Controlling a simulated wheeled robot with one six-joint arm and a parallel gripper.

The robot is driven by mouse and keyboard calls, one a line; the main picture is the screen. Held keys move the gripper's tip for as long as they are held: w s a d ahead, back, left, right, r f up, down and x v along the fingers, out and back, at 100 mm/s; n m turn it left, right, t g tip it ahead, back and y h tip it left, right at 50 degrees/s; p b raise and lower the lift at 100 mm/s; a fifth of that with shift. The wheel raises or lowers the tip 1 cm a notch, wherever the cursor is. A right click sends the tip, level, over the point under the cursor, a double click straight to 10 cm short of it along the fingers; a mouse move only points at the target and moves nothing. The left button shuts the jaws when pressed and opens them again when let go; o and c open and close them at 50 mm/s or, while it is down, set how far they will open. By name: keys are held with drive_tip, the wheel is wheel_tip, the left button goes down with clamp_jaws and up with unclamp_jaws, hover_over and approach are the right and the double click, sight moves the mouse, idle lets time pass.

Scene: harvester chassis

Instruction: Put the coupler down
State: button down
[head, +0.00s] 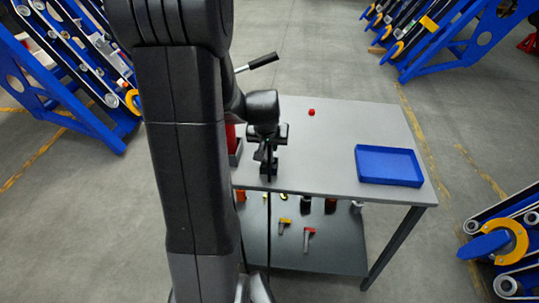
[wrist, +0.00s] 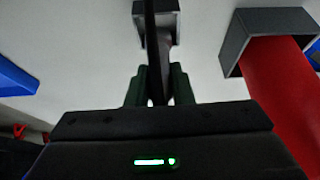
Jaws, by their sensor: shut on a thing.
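My gripper (head: 267,168) is over the near left part of the grey table. In the wrist view its two dark green fingers (wrist: 161,88) are shut on a thin dark piece, the coupler (wrist: 157,75). The coupler is seen edge-on, and its full shape is hard to make out. A small grey block or holder (wrist: 158,18) shows beyond the fingertips, in line with the coupler. I cannot tell whether the two touch. In the head view my gripper and arm mostly hide the coupler.
A red cylinder (wrist: 287,100) stands in a grey square holder (wrist: 234,48) beside my gripper. The grey table (head: 330,150) also carries a blue tray (head: 390,180) at right and a small red piece (head: 311,112). Tabletop between them is clear. Several tools lie on the lower shelf (head: 335,255).

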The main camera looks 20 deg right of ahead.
sight(269, 151)
drive_tip(key=shift+f, duration=1.8)
drive_tip(key=shift+f, duration=0.1)
drive_tip(key=c, duration=1.3)
unclamp_jaws()
drive_tip(key=v, duration=1.2)
drive_tip(key=shift+p, duration=0.35)
